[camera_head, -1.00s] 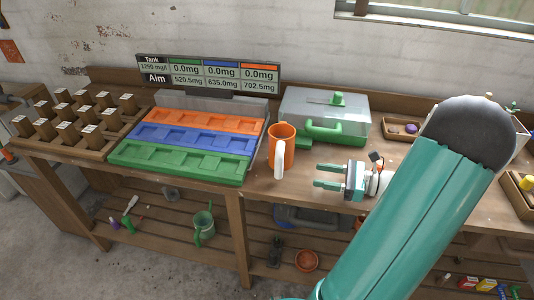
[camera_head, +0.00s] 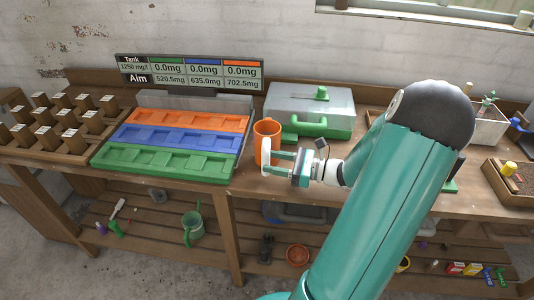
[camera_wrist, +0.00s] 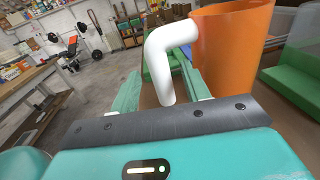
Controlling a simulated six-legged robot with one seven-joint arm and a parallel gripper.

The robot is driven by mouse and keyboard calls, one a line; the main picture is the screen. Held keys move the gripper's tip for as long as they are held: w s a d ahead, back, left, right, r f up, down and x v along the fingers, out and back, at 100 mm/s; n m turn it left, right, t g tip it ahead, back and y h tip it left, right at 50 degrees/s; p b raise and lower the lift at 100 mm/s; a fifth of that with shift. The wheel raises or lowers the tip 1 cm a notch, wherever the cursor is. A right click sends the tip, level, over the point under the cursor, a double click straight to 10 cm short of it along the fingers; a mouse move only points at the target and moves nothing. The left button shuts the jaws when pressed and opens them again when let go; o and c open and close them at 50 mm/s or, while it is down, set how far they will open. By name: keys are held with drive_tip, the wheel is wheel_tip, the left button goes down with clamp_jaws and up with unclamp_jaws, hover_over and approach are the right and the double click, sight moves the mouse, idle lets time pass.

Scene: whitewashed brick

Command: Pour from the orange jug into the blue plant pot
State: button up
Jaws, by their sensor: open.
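The orange jug (camera_head: 267,134) stands upright on the bench, its white handle facing me. It also shows in the wrist view (camera_wrist: 238,50), where the white handle (camera_wrist: 163,68) lies between my two open fingers. My gripper (camera_head: 268,162) is open around the handle; I cannot tell whether either finger touches it. A blue trough (camera_head: 165,138) with several square hollows lies on the bench left of the jug. It sits between an orange and a green trough. I see no separate round blue pot.
A sign (camera_head: 190,72) with figures stands behind the troughs. A grey box with a green handle (camera_head: 310,110) stands close behind the jug. Wooden blocks (camera_head: 60,125) fill the bench's left end. A green watering can (camera_head: 193,226) is on the shelf below.

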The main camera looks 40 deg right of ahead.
drive_tip(key=x, duration=0.2)
drive_tip(key=shift+w+a, duration=0.25)
drive_tip(key=shift+w, duration=0.1)
clamp_jaws()
drive_tip(key=shift+r, duration=0.1)
